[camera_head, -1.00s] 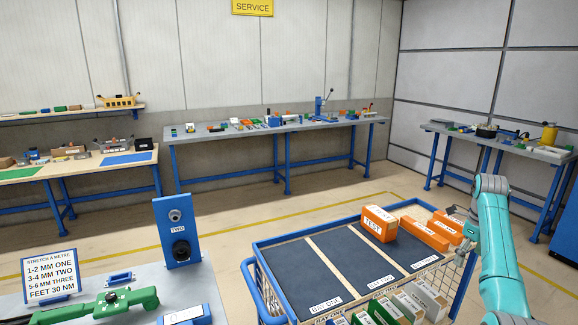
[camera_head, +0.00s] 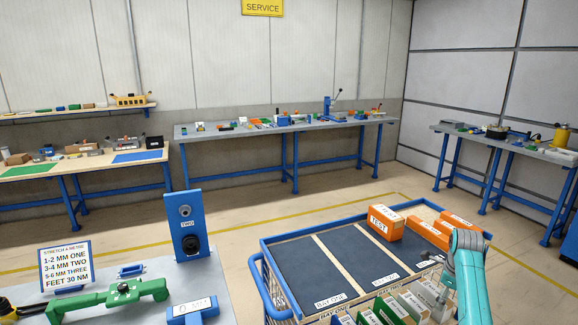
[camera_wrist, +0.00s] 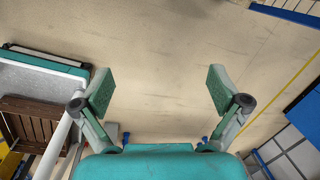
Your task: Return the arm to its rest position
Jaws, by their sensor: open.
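My arm is teal and stands folded at the lower right of the head view, beside the right end of the blue cart (camera_head: 270,262). My gripper (camera_wrist: 161,92) shows in the wrist view with its two green-padded fingers wide apart and nothing between them. Bare floor lies below it. In the head view the fingers cannot be made out. An orange box marked TEST (camera_head: 386,222) stands at the far right of the cart top, with more orange boxes (camera_head: 427,235) beside it.
A grey bench at lower left bears a green tool (camera_head: 110,295), a blue stand marked TWO (camera_head: 188,225) and a torque sign (camera_head: 66,268). White and green boxes (camera_head: 410,304) line the cart's near side. A long workbench (camera_head: 285,129) stands at the back wall. Open floor lies between.

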